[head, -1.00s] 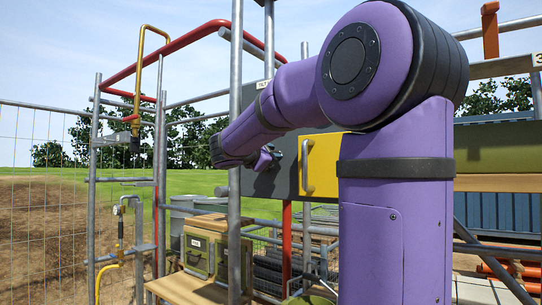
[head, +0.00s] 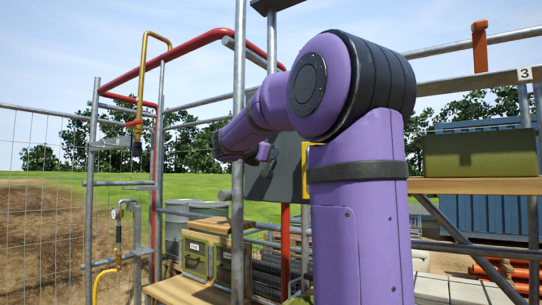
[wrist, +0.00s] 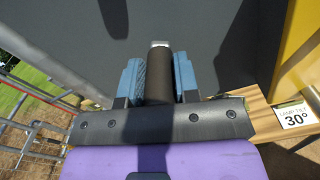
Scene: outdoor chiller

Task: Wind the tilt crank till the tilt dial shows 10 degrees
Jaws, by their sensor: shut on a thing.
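My gripper (wrist: 158,78) is shut on a dark round crank handle (wrist: 158,65), with one blue pad on each side of it. The handle has a pale metal tip at its far end. Behind it is a dark grey panel (wrist: 215,30). No tilt dial face can be made out in either view.
A yellow panel (wrist: 300,50) stands to the right in the wrist view. In the head view a grey upright pole (head: 238,150) stands just left of my arm. Olive boxes (head: 197,255) sit low on a wooden shelf. Another olive box (head: 480,155) sits at right.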

